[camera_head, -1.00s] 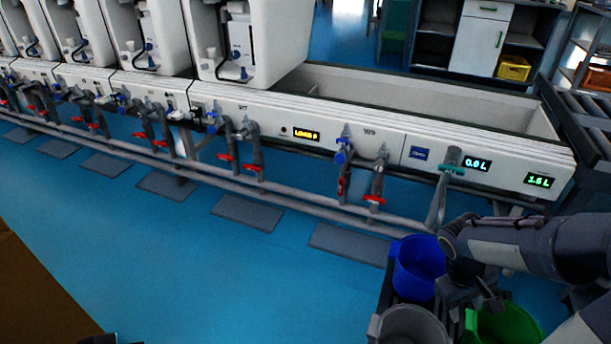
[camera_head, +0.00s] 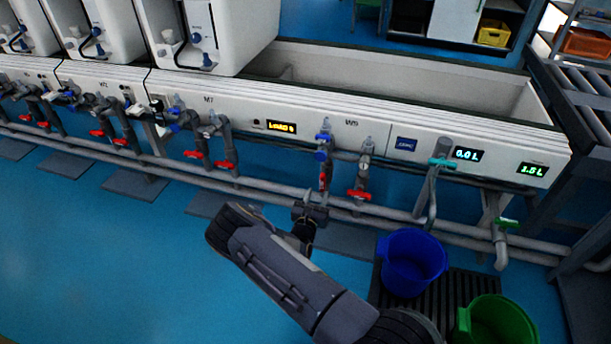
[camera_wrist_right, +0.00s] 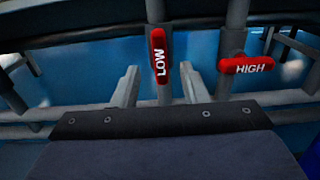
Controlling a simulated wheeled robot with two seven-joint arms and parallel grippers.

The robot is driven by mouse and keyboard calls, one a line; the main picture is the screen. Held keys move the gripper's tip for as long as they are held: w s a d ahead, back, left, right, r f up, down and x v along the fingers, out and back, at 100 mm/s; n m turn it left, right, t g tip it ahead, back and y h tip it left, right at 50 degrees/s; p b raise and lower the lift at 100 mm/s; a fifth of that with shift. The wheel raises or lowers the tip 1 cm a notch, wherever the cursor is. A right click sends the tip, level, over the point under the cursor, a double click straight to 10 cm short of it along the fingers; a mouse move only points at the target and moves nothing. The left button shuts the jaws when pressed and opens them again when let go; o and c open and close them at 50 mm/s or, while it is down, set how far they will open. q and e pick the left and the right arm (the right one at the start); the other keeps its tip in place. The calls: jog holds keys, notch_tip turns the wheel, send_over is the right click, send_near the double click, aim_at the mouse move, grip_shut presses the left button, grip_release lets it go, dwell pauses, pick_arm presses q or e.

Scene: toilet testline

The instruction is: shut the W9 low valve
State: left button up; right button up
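The W9 station (camera_head: 351,123) is on the long white bench front. Its low valve (camera_head: 323,184) has a red handle standing upright along its pipe. In the right wrist view the red handle marked LOW (camera_wrist_right: 160,55) is upright, ahead of and between my fingertips. The high valve (camera_head: 359,195) beside it has a red handle lying crosswise; it is marked HIGH in the right wrist view (camera_wrist_right: 246,65). My right gripper (camera_wrist_right: 158,82) is open and empty, just below the low handle; no contact shows. My left gripper is not in view.
A horizontal grey pipe (camera_head: 260,188) runs along the bench behind my right gripper. A blue bucket (camera_head: 412,263) and a green bucket (camera_head: 496,322) stand at the lower right. Open blue floor (camera_head: 110,260) lies at the left.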

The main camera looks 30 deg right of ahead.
aim_at(322, 184)
jog(key=shift+w+d+f, duration=0.15)
jog(key=shift+w+d, duration=0.1)
jog(key=shift+w, duration=0.1)
jog(key=b+x, duration=0.3)
jog(key=x, duration=0.3)
jog(key=shift+w+d, duration=0.2)
jog(key=shift+d, duration=0.15)
jog(key=shift+c, duration=0.4)
grip_shut()
